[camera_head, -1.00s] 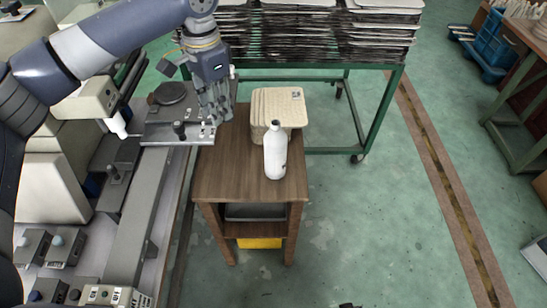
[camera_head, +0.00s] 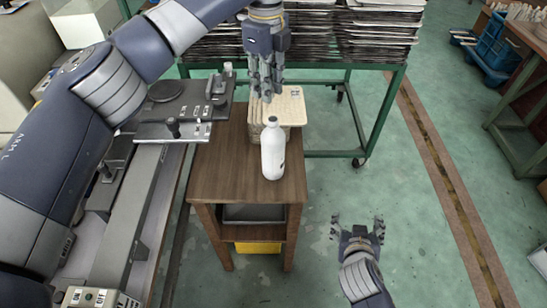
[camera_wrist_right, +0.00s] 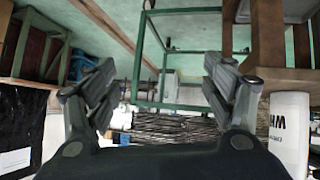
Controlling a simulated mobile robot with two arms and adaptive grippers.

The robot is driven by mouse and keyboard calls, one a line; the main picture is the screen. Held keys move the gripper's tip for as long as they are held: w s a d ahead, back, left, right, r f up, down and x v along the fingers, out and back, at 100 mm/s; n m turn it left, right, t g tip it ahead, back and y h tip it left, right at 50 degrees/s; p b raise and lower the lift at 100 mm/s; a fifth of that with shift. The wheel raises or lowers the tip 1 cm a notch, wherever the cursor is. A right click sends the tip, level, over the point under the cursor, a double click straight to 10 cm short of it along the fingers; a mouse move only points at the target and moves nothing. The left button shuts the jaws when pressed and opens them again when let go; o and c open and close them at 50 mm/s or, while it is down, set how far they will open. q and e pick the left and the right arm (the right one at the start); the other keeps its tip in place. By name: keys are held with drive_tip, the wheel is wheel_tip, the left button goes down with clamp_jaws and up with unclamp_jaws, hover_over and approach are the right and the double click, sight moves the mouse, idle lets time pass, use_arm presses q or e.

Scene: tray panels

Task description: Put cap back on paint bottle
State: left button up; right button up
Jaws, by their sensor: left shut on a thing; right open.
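My right gripper (camera_head: 358,222) is open and empty, low over the floor to the right of the table. In the right wrist view its fingers (camera_wrist_right: 160,90) are spread wide with nothing between them.
A stack of tan panels (camera_head: 288,106) lies on the table behind the bottle. A green-framed rack (camera_head: 374,118) with stacked trays stands behind. A grey machine (camera_head: 150,195) flanks the table on the left. The floor on the right is open.

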use_arm(q)
drive_tip(key=shift+d+f+m, duration=0.1)
drive_tip(key=shift+d+m, duration=0.2)
drive_tip(key=shift+m, duration=0.2)
use_arm(e)
drive_tip(key=w+a+r+t, duration=0.3)
drive_tip(key=w+r, duration=0.1)
drive_tip(key=r, duration=0.1)
use_arm(q)
drive_tip(key=shift+d, duration=0.15)
drive_tip(key=shift+d+m, duration=0.2)
drive_tip(key=shift+m, duration=0.3)
use_arm(e)
drive_tip(key=n+t+y, duration=0.4)
drive_tip(key=t+y, duration=0.1)
drive_tip(key=y, duration=0.3)
approach(276, 152)
drive_tip(key=w, duration=0.1)
drive_tip(key=shift+a+r, duration=0.1)
drive_tip(key=shift+a, duration=0.1)
drive_tip(key=x, duration=1.2)
drive_tip(key=shift+f, duration=0.25)
